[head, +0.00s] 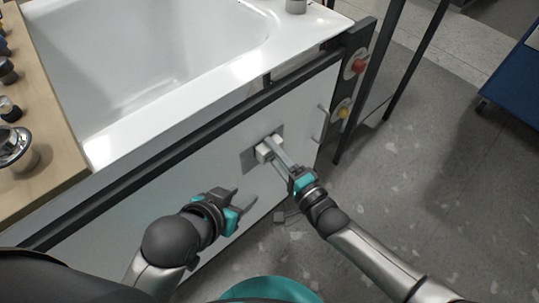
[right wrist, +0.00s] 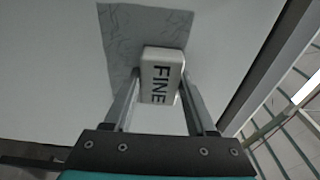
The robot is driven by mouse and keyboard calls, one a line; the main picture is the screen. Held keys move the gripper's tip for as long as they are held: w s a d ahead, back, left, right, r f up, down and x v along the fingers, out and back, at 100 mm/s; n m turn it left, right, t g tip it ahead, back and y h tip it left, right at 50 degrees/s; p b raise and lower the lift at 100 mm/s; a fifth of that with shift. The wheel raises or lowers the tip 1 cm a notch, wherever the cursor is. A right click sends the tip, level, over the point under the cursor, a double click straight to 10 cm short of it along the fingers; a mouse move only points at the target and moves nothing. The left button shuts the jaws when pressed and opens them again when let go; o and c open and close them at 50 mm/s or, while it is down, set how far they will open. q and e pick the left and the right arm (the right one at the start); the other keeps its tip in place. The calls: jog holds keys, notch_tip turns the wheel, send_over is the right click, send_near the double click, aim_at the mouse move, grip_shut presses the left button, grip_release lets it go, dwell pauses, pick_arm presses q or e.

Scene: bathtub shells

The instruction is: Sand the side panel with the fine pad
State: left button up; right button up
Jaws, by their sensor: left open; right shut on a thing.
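The white side panel (head: 185,165) stands below the tub rim. It bears a grey patch with crack-like lines (right wrist: 122,38), which also shows in the head view (head: 247,160). My right gripper (head: 274,152) is shut on the fine pad (right wrist: 163,72), a white block lettered FINE. The pad also shows in the head view (head: 263,150). It lies over the right part of the patch, at or very near the panel; I cannot tell whether it touches. My left gripper (head: 244,199) is open and empty, in front of the panel, lower left of the pad.
The white bathtub shell (head: 130,120) sits in a dark frame. A wooden board (head: 45,120) with several knobs lies at left. A blue cart (head: 515,80) stands right; the floor between is clear.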

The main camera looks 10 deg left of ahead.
aim_at(287, 127)
jog(key=shift+w+d+b, duration=0.5)
jog(key=shift+w+d, duration=0.2)
jog(key=shift+w, duration=0.35)
jog(key=shift+w+d+r+b, duration=0.1)
jog(key=shift+w+d+b, duration=0.45)
jog(key=shift+w+d, duration=0.3)
jog(key=shift+w+d+r+b, duration=0.1)
jog(key=shift+w+d+b, duration=0.5)
jog(key=shift+w, duration=0.45)
jog(key=shift+s+d+p, duration=0.3)
jog(key=shift+d+p, duration=0.05)
jog(key=shift+p+v, duration=0.8)
jog(key=shift+v, duration=1.8)
jog(key=shift+d+f, duration=0.15)
jog(key=shift+f, duration=0.05)
